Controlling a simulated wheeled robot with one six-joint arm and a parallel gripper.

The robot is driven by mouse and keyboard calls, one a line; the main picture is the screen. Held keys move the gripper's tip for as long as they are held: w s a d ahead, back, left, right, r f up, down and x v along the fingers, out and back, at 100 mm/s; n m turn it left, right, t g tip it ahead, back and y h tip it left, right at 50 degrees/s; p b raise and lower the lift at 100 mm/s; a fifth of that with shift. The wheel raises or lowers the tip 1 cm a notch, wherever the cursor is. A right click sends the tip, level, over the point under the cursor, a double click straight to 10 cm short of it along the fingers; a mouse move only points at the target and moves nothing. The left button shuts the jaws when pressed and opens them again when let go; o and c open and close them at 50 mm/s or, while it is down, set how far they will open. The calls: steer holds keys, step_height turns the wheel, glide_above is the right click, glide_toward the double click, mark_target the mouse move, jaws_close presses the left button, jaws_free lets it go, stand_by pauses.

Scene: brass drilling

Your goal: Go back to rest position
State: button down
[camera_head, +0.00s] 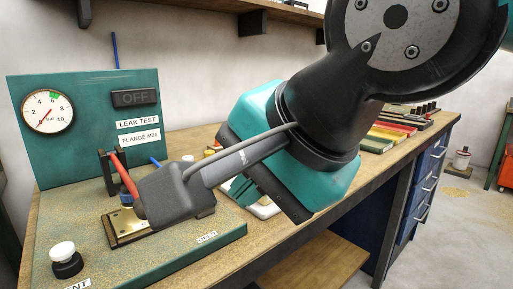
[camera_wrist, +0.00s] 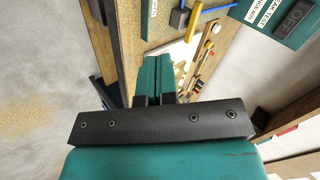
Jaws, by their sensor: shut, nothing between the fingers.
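My gripper (camera_head: 243,190) shows in the head view behind and below my dark wrist camera block, partly hidden by it. In the wrist view my gripper's two teal fingers (camera_wrist: 155,78) stand side by side, shut with nothing between them. The fingers are over the workbench (camera_wrist: 130,30), near its front edge. My arm reaches in from the upper right of the head view.
The leak test panel (camera_head: 90,130) carries a gauge (camera_head: 46,113) and a display reading OFF (camera_head: 134,97). A red-handled clamp (camera_head: 119,168) and a white-topped knob (camera_head: 64,253) stand on the green base. Coloured blocks (camera_head: 385,135) lie farther along the bench. A shelf (camera_head: 200,10) hangs above.

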steer(key=s+d+f+n+g+h, duration=0.1)
steer(key=s+d+f+n+g, duration=0.2)
steer(key=d+f+n, duration=0.4)
steer(key=s+d+f+n+g+h, duration=0.1)
steer(key=s+d+f+n+g, duration=0.15)
steer(key=d+f+n, duration=0.5)
step_height(320, 180, up, 21)
steer(key=d+m+p, duration=0.1)
steer(key=p, duration=1.8)
steer(key=shift+w+f+g+p, duration=0.15)
steer(key=shift+w+g+p, duration=0.15)
steer(key=shift+g+p, duration=0.1)
steer(key=shift+d, duration=0.1)
